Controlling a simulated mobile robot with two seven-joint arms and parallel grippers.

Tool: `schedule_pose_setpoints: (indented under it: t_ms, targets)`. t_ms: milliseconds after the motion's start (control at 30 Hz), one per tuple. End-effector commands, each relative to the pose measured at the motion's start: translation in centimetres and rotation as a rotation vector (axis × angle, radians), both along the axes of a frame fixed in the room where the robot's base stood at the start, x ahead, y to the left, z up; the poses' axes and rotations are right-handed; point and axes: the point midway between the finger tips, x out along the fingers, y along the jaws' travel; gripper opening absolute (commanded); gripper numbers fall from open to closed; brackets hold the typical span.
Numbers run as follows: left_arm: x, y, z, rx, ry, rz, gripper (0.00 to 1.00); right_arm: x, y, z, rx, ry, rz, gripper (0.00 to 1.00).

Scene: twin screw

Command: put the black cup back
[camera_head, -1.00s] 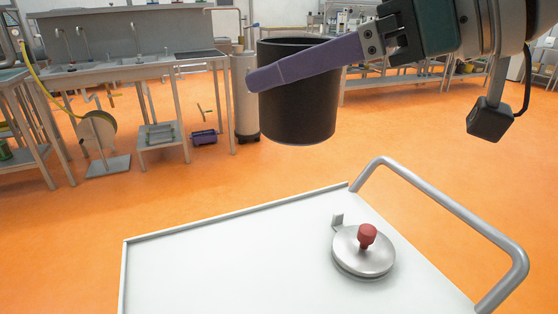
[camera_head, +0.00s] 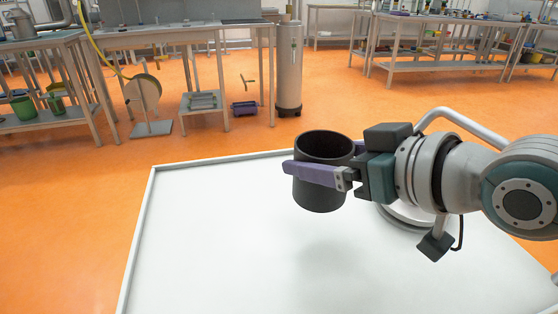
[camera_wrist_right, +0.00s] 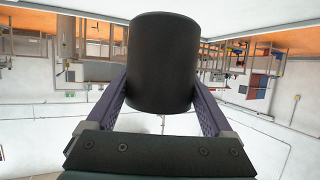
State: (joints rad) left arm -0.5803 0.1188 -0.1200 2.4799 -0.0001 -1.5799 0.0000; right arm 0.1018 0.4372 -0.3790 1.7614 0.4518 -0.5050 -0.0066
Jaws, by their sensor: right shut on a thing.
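The black cup (camera_head: 322,195) is upright in the head view, with its open mouth up. My right gripper (camera_head: 320,165) is shut on it, with a purple finger across its near side. The cup appears to hang above the white cart top (camera_head: 215,240), with a soft shadow below it. In the right wrist view the cup (camera_wrist_right: 162,65) sits between both purple fingers of my right gripper (camera_wrist_right: 158,98). My left gripper is in neither view.
A round silver lid (camera_head: 405,217) lies on the cart, mostly hidden behind my right wrist. The cart has a raised rim and a tubular handle (camera_head: 480,125) at the far right. Its left and front areas are clear. Workbenches stand beyond on the orange floor.

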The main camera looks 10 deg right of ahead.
Motion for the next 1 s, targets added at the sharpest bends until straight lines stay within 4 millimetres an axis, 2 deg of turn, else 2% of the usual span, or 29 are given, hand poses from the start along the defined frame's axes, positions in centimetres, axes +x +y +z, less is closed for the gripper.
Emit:
schedule_pose_setpoints:
  t_ms: [33,233,433,867,900,1000]
  targets:
    - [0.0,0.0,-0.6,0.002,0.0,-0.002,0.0,0.0,0.0,-1.1,0.001,0.0,0.0,0.19]
    - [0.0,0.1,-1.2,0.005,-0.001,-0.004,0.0,0.0,0.0,-2.9,0.0,0.0,0.001,0.19]
    - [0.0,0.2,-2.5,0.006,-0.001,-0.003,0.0,0.0,0.0,-6.1,0.001,0.001,0.001,0.19]
    - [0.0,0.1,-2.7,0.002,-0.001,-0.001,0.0,0.0,0.0,-6.7,0.0,-0.001,0.0,0.19]
    - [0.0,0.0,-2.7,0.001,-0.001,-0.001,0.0,0.0,0.0,-6.7,0.0,-0.001,0.0,0.88]
    - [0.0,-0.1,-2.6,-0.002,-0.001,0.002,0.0,0.0,0.0,-6.6,0.0,0.0,0.0,0.99]
